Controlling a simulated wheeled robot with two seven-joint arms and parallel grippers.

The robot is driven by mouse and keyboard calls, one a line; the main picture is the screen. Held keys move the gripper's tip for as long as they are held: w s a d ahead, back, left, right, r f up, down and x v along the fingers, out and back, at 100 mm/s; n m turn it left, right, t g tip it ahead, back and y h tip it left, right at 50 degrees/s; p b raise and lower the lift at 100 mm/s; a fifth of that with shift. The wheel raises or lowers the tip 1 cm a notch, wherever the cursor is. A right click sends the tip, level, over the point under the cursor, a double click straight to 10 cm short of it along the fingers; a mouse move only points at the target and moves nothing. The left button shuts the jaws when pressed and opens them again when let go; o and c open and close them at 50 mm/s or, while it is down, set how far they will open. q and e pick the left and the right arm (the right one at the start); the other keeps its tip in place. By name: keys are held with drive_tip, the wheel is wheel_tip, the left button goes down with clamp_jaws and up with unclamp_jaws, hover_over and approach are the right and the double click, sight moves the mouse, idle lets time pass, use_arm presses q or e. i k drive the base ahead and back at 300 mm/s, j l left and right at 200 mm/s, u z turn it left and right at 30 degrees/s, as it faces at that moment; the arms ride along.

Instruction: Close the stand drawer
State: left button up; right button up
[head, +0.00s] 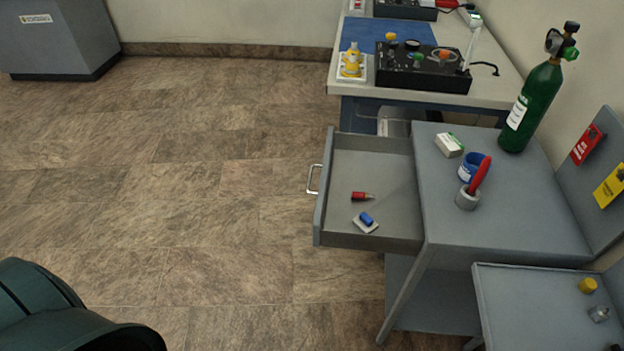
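The grey stand (495,222) is at the right in the head view. Its drawer (390,160) is pulled well out to the left, with a metal handle (314,179) on its front panel. A red cylindrical piece (362,196) and a small white piece with a blue block (366,221) lie inside the drawer. A dark green rounded part of my own body shows at the lower left. No gripper fingers are visible, and nothing touches the drawer.
On the stand top are a green oxygen cylinder (531,105), a blue cup (472,168), a red-handled tool in a grey holder (467,200) and a white box (449,145). A workbench (487,97) stands behind. The floor (190,170) left of the drawer is clear.

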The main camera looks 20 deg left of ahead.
sight(384, 166)
drive_tip(key=i+j, duration=0.1)
drive_tip(key=j, duration=0.35)
drive_tip(key=i+j, duration=0.1)
drive_tip(key=j, duration=0.35)
drive_tip(key=i+j, duration=0.1)
drive_tip(key=j, duration=0.4)
drive_tip(key=z, duration=0.05)
